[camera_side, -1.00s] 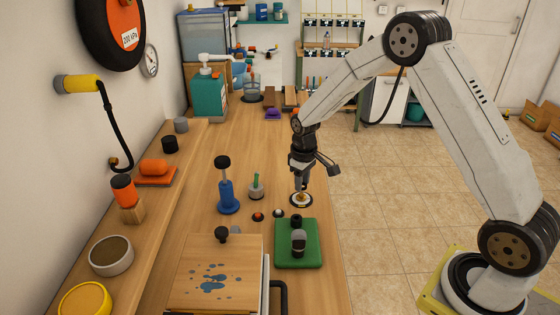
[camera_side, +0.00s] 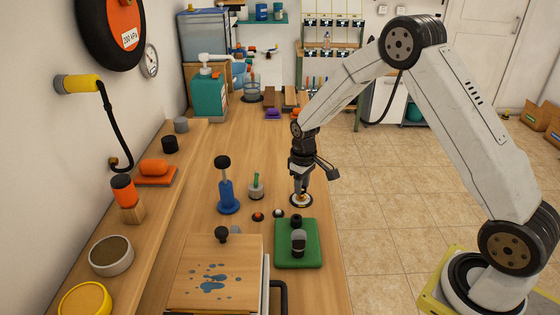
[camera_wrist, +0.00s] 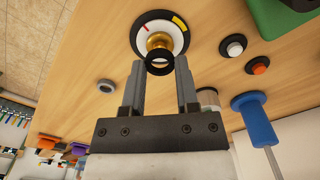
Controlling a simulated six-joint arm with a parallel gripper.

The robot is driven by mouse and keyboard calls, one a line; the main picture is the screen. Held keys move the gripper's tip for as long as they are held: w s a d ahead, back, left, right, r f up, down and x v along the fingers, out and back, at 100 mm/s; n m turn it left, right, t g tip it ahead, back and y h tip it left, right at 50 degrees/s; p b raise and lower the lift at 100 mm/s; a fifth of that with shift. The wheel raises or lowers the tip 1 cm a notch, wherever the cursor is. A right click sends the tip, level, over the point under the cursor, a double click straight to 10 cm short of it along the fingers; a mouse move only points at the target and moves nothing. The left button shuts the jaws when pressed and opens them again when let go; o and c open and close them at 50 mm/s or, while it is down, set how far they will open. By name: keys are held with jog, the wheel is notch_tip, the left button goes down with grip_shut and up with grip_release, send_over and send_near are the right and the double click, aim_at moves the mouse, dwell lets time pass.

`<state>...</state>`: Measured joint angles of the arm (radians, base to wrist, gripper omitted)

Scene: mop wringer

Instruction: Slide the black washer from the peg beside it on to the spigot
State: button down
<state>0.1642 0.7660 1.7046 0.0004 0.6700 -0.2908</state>
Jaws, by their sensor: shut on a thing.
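My gripper (camera_side: 300,192) points down over a round white dial with a dark rim (camera_side: 309,201) near the bench's right edge. In the wrist view, my gripper (camera_wrist: 160,68) is shut on the black washer (camera_wrist: 149,64), a small ring between its fingertips. The brass spigot (camera_wrist: 158,40) stands at the middle of the dial (camera_wrist: 143,35), which carries red and yellow marks. The washer appears in line with the spigot's end; I cannot tell whether it is around it or just above. I cannot make out the peg for certain.
A green block with a black-topped fitting (camera_side: 283,252) stands just in front of the dial. Small red and white buttons (camera_side: 258,217) and a blue-handled tool (camera_side: 228,195) are to its left. A small grey ring (camera_wrist: 106,86) lies on the bench nearby.

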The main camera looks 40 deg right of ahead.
jog(key=shift+f, duration=0.95)
dwell(1.0)
jog(key=shift+c, duration=1.4)
grip_release()
jog(key=shift+r, duration=0.1)
jog(key=shift+r, duration=3.85)
jog(key=shift+s, duration=0.1)
jog(key=s+a+r+t, duration=0.1)
jog(key=s+a, duration=0.1)
jog(key=s, duration=0.4)
jog(key=s+a+r+m, duration=0.1)
jog(key=s+a, duration=0.2)
jog(key=s, duration=0.3)
jog(key=s+a+r+t, duration=0.1)
jog(key=s+a, duration=0.1)
jog(key=s, duration=0.4)
jog(key=shift+s+a+r+t, duration=0.15)
jog(key=shift+s+a+t, duration=0.15)
jog(key=shift+s+a, duration=0.1)
